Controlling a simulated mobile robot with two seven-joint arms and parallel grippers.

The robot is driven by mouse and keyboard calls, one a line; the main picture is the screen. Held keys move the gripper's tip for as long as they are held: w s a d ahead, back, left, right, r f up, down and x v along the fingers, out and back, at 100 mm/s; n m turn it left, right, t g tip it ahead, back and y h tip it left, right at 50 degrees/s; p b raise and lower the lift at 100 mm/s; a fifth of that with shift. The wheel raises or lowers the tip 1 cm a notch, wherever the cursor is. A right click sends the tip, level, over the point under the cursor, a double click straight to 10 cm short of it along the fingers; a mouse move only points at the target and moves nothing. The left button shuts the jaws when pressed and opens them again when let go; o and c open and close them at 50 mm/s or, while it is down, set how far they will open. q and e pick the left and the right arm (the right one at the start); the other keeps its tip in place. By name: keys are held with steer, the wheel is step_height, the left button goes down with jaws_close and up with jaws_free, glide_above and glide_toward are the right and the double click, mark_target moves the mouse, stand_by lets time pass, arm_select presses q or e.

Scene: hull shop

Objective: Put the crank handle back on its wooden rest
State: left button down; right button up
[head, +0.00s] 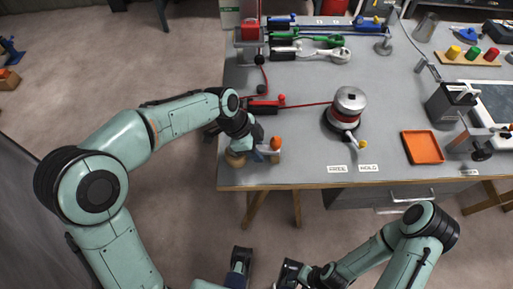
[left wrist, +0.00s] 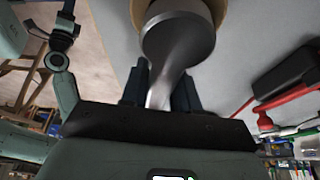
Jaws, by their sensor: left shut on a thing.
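My left gripper (head: 258,150) is at the near left corner of the bench. In the left wrist view it is shut on the grey metal shaft of the crank handle (left wrist: 178,42), whose round dark end faces the camera. An orange knob (head: 276,143) shows beside the gripper in the head view and seems to belong to the crank. A tan wooden piece, seemingly the rest (head: 235,158), lies by the gripper; a tan rim also shows behind the crank's end. Whether they touch is hidden. My right gripper (head: 290,273) is low, off the bench; its jaws are unclear.
A winch drum (head: 348,105) with red line stands mid-bench, the line running left to a red-and-black fitting (head: 266,104). An orange tray (head: 422,147) lies to the right. Several coloured handles lie at the back. The bench front between gripper and tray is mostly clear.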

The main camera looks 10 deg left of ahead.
arm_select(q)
steer(key=shift+f, duration=0.25)
stand_by(0.5)
steer(key=shift+c, duration=1.8)
jaws_free()
steer(key=shift+r+p, duration=2.65)
steer(key=shift+r, duration=1.35)
